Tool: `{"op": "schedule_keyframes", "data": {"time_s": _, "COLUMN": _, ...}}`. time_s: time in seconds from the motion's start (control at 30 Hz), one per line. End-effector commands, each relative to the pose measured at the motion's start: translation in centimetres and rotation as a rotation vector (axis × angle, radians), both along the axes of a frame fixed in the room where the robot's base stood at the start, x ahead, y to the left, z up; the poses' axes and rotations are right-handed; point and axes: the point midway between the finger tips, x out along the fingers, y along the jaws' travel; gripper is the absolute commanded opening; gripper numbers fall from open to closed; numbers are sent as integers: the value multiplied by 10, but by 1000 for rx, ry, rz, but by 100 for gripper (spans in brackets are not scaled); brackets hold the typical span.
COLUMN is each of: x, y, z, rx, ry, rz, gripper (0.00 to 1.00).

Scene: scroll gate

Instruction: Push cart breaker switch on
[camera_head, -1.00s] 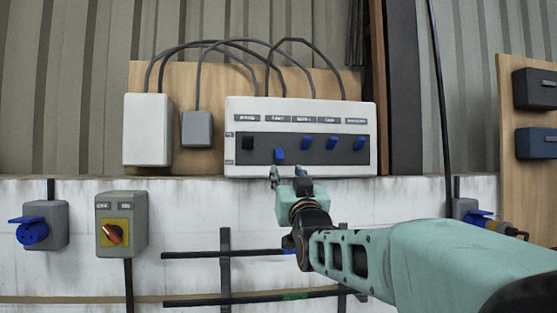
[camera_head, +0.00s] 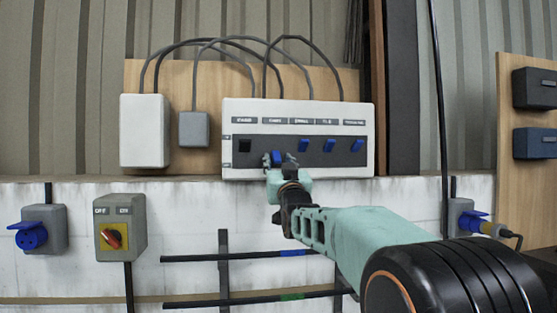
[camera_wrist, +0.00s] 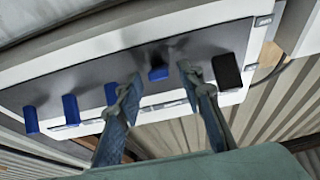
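A white breaker panel (camera_head: 300,110) with a dark strip carries one black switch (camera_head: 246,145) and several blue ones. The labels above are too blurred to read, so I cannot tell which is the cart's. The second switch from the left, a blue one (camera_head: 277,158), sits lower than the others. My gripper (camera_head: 279,163) is at the panel's lower edge, its fingers apart on either side of that low switch. In the wrist view the same blue switch (camera_wrist: 158,73) shows between the spread fingertips (camera_wrist: 160,78), and the black switch (camera_wrist: 228,72) is right of them. Contact cannot be told.
A white box (camera_head: 145,130) and a small grey box (camera_head: 194,129) are left of the panel. Below are a blue socket (camera_head: 32,237), a red-handled rotary switch (camera_head: 119,228) and dark horizontal rails (camera_head: 240,256). Dark boxes (camera_head: 535,88) hang on a board at the right.

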Motion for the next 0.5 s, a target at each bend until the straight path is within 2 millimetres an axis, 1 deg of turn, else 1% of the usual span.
{"op": "schedule_keyframes", "data": {"time_s": 0.17, "x": 0, "y": 0, "z": 0, "rx": 0, "ry": 0, "rz": 0, "gripper": 35}}
{"op": "schedule_keyframes", "data": {"time_s": 0.2, "x": 0, "y": 0, "z": 0, "rx": 0, "ry": 0, "rz": 0, "gripper": 33}}
{"op": "schedule_keyframes", "data": {"time_s": 0.5, "x": 0, "y": 0, "z": 0, "rx": 0, "ry": -1, "rz": 0, "gripper": 0}}
